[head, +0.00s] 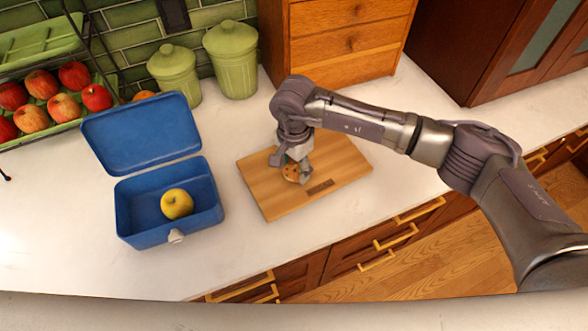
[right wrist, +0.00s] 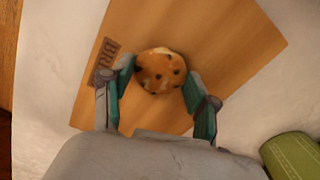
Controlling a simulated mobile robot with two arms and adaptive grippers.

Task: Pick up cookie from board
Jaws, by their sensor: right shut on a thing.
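The cookie (right wrist: 160,71) is round and golden with dark chips. It lies between the two fingertips of my right gripper (right wrist: 157,80), which is shut on it, in the right wrist view. In the head view the cookie (head: 291,172) shows partly behind the right gripper (head: 292,168), over the wooden board (head: 262,196). I cannot tell whether the cookie still touches the board. The board also fills much of the right wrist view (right wrist: 235,40). My left gripper is in neither view.
An open blue lunch box (head: 211,214) with a yellow apple (head: 177,204) stands left of the board. Green canisters (head: 231,62) and a wooden drawer unit (head: 345,35) stand behind. A rack of red apples (head: 75,75) is at far left. White counter lies clear in front.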

